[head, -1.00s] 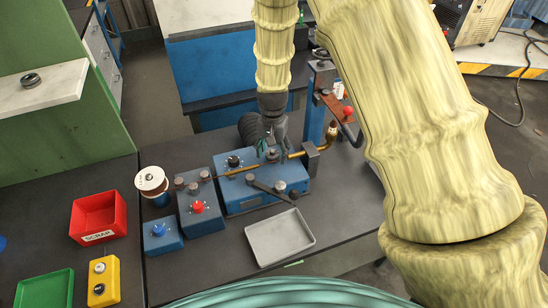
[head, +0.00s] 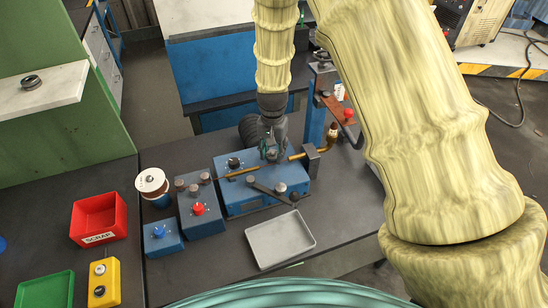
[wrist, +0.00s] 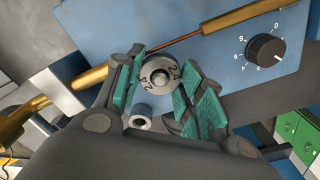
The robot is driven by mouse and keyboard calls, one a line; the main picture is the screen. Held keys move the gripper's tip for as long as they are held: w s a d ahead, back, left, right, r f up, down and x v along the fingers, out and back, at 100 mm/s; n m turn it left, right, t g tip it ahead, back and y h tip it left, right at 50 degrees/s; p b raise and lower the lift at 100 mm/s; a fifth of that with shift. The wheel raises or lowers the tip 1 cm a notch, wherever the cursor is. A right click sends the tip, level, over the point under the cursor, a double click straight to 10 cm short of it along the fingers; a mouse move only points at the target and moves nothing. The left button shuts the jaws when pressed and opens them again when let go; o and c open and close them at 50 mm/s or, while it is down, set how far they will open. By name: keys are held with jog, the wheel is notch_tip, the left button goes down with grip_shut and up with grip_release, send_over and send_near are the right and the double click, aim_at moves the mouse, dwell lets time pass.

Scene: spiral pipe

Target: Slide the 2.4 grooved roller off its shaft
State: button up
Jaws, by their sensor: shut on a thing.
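The grooved roller (wrist: 158,73), a round metal disc marked 2.4 with a shaft end at its centre, sits on top of the blue machine (head: 243,201). My gripper (head: 270,154) has come down over it from above. In the wrist view its green-padded fingers (wrist: 157,79) stand on both sides of the roller and are shut on it. The roller appears to be still on its shaft. In the head view the fingers hide most of it. A small hollow metal cylinder (wrist: 141,122) stands beside the roller, close to the left finger.
A brass torch-like rod (head: 297,157) and a thin wire guide (head: 240,173) flank the roller. A black dial (wrist: 265,48) is on the machine top. A grey tray (head: 280,240) lies in front. A blue box with three small cylinders (head: 193,189) and a red SCRAP bin (head: 96,239) are left.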

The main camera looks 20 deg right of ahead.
jog(key=shift+r+p, duration=2.15)
jog(key=shift+r, duration=0.8)
jog(key=shift+r, duration=0.1)
notch_tip(320, 180, up, 7)
jog(key=p, duration=0.1)
jog(key=s+a+f+n+b, duration=0.1)
jog(key=s+f+n+b, duration=0.4)
jog(key=f+n+b, duration=0.2)
jog(key=b, duration=0.2)
jog(key=shift+a+f+n+b, duration=0.3)
jog(key=shift+a, duration=0.1)
